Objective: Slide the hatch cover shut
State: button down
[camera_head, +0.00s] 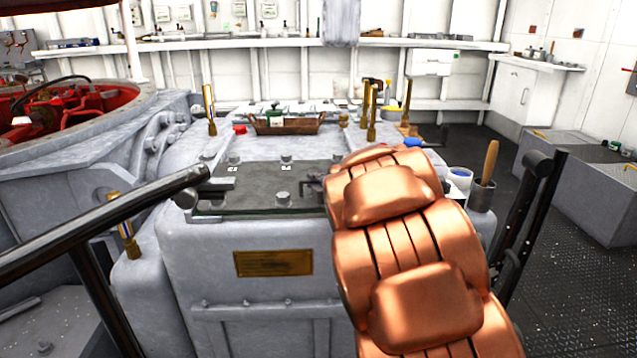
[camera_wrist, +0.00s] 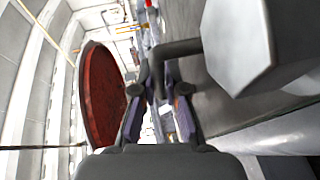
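A dark grey flat plate (camera_head: 262,190), which looks like the hatch cover, lies on top of the grey housing with bolt heads along it. Its right end is hidden behind my copper-coloured arm.
A large hex bolt head (camera_wrist: 240,45) is close beside the fingers in the wrist view. A wooden tray (camera_head: 287,125) and upright brass pieces (camera_head: 372,112) stand behind the plate. A cup with a wooden handle (camera_head: 483,192) stands right of my arm. A black rail (camera_head: 100,222) crosses the left.

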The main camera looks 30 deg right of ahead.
jog(key=shift+s+f, duration=0.1)
jog(key=shift+f, duration=0.2)
jog(key=c, duration=1.5)
grip_release()
jog(key=shift+a+r, duration=0.1)
jog(key=o, duration=0.3)
jog(key=shift+r, duration=0.1)
jog(key=shift+s, duration=0.1)
jog(key=shift+s+r, duration=0.3)
jog(key=shift+s, duration=0.35)
jog(key=s+r, duration=0.1)
jog(key=s, duration=0.9)
jog(key=shift+r, duration=0.25)
